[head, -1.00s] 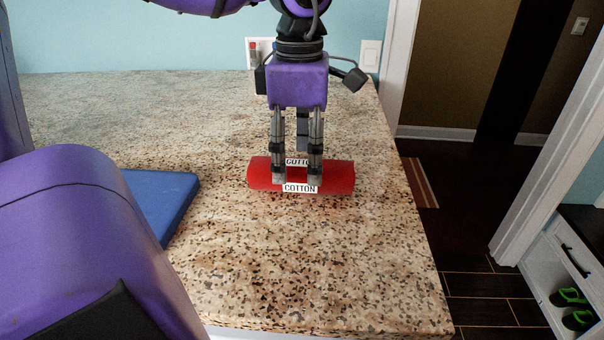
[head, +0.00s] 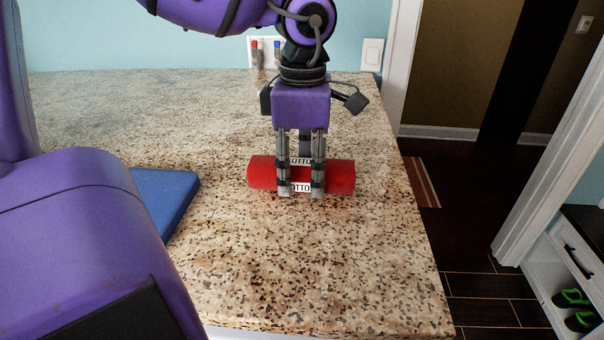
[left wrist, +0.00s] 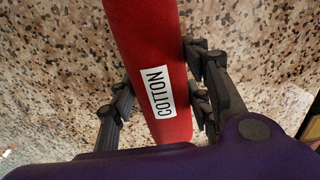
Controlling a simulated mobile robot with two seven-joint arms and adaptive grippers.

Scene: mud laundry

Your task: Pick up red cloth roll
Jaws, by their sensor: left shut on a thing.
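The red cloth roll (head: 341,177) lies lengthwise left to right on the speckled stone counter, with white COTTON labels. My left gripper (head: 301,190) points down over its middle, with fingers on the near side and another finger behind. It is shut on the roll. In the left wrist view the red cloth roll (left wrist: 150,50) runs between the fingers of my left gripper (left wrist: 160,100), and one label shows. The roll appears to rest on the counter. My right gripper is not in view.
The speckled counter (head: 310,270) is mostly clear around the roll, with its right edge close by. A blue flat item (head: 165,195) lies to the left. A wall plate with red and blue valves (head: 265,52) is behind. Green slippers (head: 575,298) sit in a cubby at right.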

